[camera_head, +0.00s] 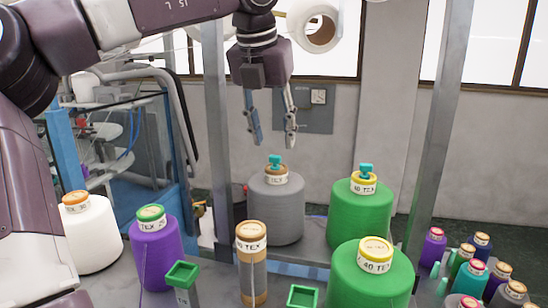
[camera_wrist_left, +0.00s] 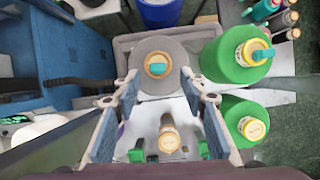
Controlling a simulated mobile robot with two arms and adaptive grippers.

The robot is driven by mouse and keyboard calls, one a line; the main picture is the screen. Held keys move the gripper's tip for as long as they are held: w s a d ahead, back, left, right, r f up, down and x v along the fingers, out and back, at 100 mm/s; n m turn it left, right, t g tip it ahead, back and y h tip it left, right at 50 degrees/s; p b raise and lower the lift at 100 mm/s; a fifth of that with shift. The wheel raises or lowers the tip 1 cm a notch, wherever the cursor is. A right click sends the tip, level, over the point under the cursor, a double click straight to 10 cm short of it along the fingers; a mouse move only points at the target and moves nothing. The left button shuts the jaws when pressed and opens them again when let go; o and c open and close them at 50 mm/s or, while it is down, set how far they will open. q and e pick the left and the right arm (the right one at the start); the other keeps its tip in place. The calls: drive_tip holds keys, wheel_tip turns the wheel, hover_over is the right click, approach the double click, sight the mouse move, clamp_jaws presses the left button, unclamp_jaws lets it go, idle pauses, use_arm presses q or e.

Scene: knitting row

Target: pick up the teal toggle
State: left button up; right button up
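A teal toggle (camera_head: 274,161) sits on top of a grey yarn cone (camera_head: 275,210); it also shows in the left wrist view (camera_wrist_left: 157,69). A second teal toggle (camera_head: 366,170) sits on the rear green cone (camera_head: 358,215), and shows in the left wrist view too (camera_wrist_left: 264,55). My left gripper (camera_head: 271,145) points down, open and empty, just above the toggle on the grey cone. In the left wrist view that toggle lies between the fingertips (camera_wrist_left: 159,76). My right gripper is in neither view.
Green square-topped holders (camera_head: 182,275) are in front. Several small spools (camera_head: 470,279) crowd the right. A metal upright (camera_head: 217,120) rises left of the gripper.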

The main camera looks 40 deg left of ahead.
sight(275, 156)
use_arm(q)
drive_tip(key=shift+p+x, duration=0.55)
drive_tip(key=shift+x, duration=0.35)
drive_tip(key=x, duration=0.2)
drive_tip(key=p+x, duration=0.1)
drive_tip(key=x, duration=0.1)
drive_tip(key=shift+a+r, duration=0.1)
drive_tip(key=shift+a, duration=0.25)
drive_tip(key=shift+d, duration=0.15)
drive_tip(key=shift+c, duration=0.8)
drive_tip(key=c, duration=0.5)
drive_tip(key=shift+c, duration=0.7)
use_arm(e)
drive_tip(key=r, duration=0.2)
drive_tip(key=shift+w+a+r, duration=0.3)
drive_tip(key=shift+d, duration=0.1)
